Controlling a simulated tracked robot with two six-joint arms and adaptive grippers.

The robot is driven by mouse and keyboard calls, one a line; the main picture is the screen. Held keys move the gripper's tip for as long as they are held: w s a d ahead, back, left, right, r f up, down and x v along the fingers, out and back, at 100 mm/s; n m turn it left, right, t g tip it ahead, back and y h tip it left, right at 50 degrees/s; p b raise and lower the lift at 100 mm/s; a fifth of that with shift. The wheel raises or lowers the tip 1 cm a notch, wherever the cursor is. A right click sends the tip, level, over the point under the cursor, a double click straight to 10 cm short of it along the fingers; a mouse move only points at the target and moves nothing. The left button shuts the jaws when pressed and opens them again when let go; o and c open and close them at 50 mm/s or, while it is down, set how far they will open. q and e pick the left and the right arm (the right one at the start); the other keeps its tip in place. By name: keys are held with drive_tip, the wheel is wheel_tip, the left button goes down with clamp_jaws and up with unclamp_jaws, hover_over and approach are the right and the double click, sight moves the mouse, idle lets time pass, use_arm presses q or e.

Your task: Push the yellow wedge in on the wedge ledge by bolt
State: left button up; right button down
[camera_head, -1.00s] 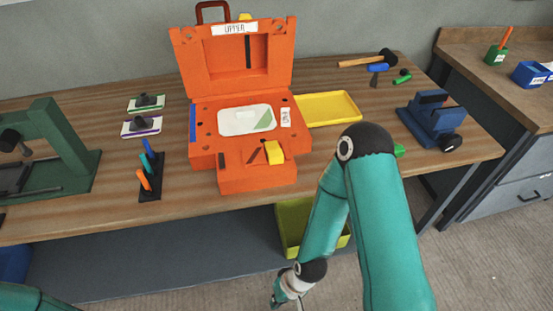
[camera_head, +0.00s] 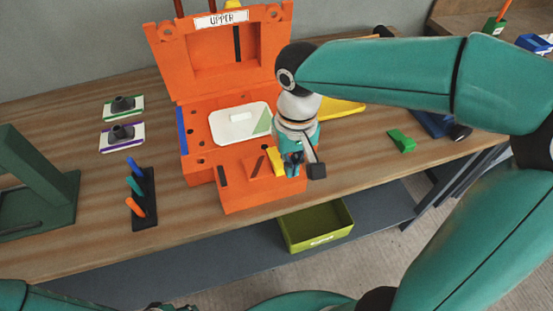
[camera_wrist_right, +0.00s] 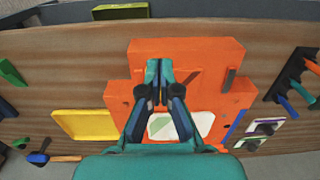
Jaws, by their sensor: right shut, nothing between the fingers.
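The yellow wedge (camera_head: 276,161) sits on the orange ledge (camera_head: 245,198) at the front of the open orange mould. My right gripper (camera_head: 293,170) is shut and empty, pointing down right beside the wedge and partly in front of it. I cannot tell whether the fingers touch it. In the right wrist view the shut fingers (camera_wrist_right: 159,72) are over the ledge (camera_wrist_right: 200,52), and the wedge is not visible there. Dark slots show in the ledge's top; I cannot make out a bolt for certain. My left gripper is not in view.
The mould's raised lid (camera_head: 265,50), labelled UPPER, stands behind. A yellow tray (camera_wrist_right: 85,125) lies beside the mould. A green wedge (camera_head: 401,141) lies on the right of the bench. A rack of coloured-handled tools (camera_head: 145,205) stands left. A green bin (camera_head: 318,225) sits below.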

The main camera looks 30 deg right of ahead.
sight(287, 180)
drive_tip(key=f, duration=0.9)
drive_tip(key=shift+s+d, duration=0.1)
drive_tip(key=shift+d, duration=0.2)
drive_tip(key=shift+w+d+r+p, duration=0.15)
drive_tip(key=shift+w+p, duration=0.15)
drive_tip(key=shift+w, duration=0.35)
drive_tip(key=shift+w+d+r+p, duration=0.15)
drive_tip(key=shift+w+p, duration=0.15)
drive_tip(key=shift+w, duration=0.3)
drive_tip(key=shift+w+d+f, duration=0.2)
drive_tip(key=shift+w, duration=0.5)
